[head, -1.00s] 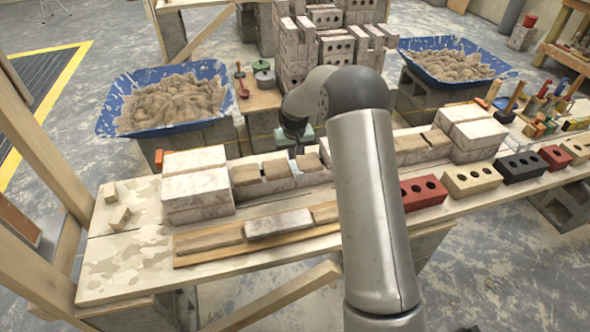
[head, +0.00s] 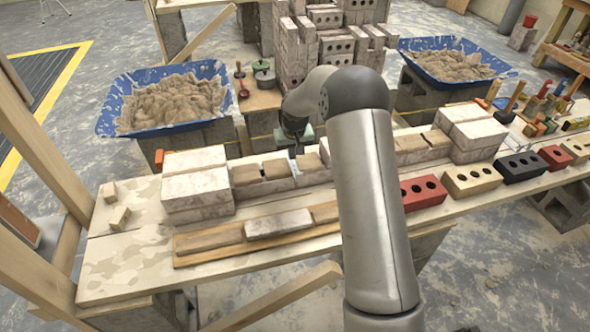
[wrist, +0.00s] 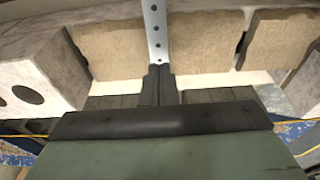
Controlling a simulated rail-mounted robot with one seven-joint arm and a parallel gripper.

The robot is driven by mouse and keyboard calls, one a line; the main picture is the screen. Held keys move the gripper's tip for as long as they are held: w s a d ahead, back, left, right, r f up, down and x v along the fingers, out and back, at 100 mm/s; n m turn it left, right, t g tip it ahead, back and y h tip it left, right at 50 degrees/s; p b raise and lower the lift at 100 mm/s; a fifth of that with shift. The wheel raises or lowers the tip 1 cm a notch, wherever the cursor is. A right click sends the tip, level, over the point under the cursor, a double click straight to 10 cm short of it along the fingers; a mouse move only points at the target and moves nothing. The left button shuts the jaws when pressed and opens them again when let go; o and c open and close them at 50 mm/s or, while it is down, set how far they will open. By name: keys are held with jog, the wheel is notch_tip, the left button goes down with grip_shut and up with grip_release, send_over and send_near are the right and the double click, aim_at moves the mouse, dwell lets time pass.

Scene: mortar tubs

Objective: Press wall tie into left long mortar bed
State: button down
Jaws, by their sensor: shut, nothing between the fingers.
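My gripper (wrist: 159,82) is shut in the wrist view, with its dark fingertips together and touching or just short of the near end of the wall tie. The wall tie (wrist: 155,30) is a grey metal strip with a row of holes, lying across tan mortar. Mortar bed (wrist: 110,48) lies to its left and more mortar (wrist: 200,38) to its right. In the head view my gripper (head: 297,150) is small behind the brick row, and its fingertips are hard to make out. Mortar beds (head: 245,174) top the front bricks there.
Pale bricks (head: 197,190) stand stacked at the row's left end, and more (head: 478,135) at its right. A board (head: 215,255) with brick pieces lies in front. Mortar tubs (head: 222,75) (head: 405,60) stand behind. My arm hides the row's middle. A cored brick (wrist: 40,65) is left of the mortar.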

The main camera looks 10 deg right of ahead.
aim_at(292, 163)
jog(key=shift+f+b, duration=0.8)
jog(key=shift+f, duration=0.25)
dwell(1.9)
notch_tip(292, 163, up, 9)
jog(key=p, duration=0.5)
dwell(0.6)
dwell(0.5)
jog(key=s+r, duration=0.9)
jog(key=s, duration=0.3)
jog(key=s+a+r+g+p, duration=0.1)
jog(key=s+r, duration=0.2)
jog(key=s, duration=2.7)
jog(key=shift+r+g, duration=0.2)
jog(key=shift+g, duration=0.2)
